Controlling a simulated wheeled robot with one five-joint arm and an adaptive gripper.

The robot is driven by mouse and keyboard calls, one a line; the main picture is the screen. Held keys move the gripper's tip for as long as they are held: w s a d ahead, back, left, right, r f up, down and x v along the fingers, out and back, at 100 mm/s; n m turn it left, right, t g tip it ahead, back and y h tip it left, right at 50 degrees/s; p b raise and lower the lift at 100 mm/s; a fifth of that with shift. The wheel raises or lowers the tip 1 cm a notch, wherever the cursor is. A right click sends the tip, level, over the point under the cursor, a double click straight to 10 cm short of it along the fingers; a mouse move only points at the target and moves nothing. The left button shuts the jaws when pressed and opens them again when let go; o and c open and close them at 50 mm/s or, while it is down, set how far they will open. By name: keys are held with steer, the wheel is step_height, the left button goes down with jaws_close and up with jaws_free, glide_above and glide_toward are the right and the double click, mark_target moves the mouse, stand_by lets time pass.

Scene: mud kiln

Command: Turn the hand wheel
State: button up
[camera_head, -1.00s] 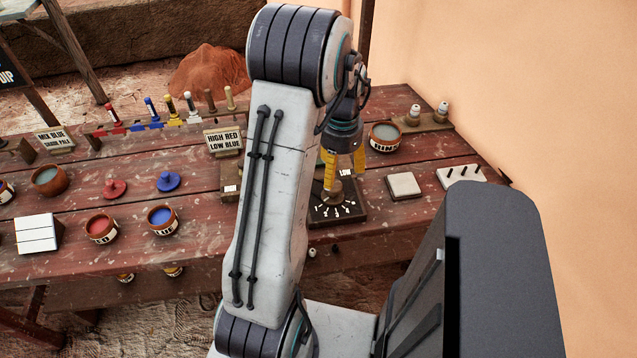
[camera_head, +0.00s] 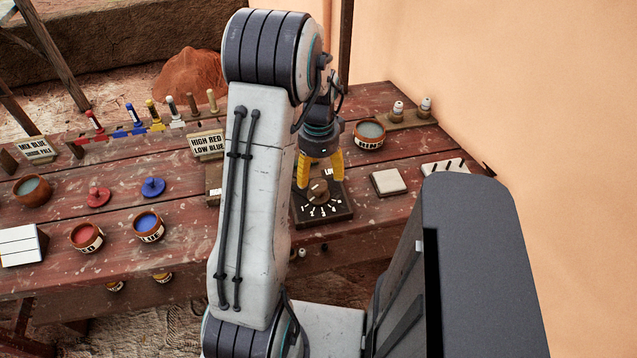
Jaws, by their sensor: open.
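The hand wheel (camera_head: 319,198) is a small brown wooden knob on a dark square base (camera_head: 340,214) with white tick marks in an arc. It sits near the bench's front edge. My gripper (camera_head: 320,178) points down just over the wheel, with yellow fingers spread apart, one to the left and one to the right of the knob. In this view I cannot tell whether the fingers touch the wheel. The fingers and wrist partly cover the back of the base.
The red plank bench (camera_head: 187,212) holds a rinse bowl (camera_head: 369,134) behind the wheel and a pale tile (camera_head: 388,182) to its right. Red (camera_head: 87,237) and blue (camera_head: 149,226) paint pots stand left. A sign (camera_head: 207,144) stands behind my arm.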

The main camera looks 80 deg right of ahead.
mark_target(318, 185)
steer(key=shift+f, duration=2.55)
steer(key=shift+c, duration=0.3)
steer(key=c, duration=1.1)
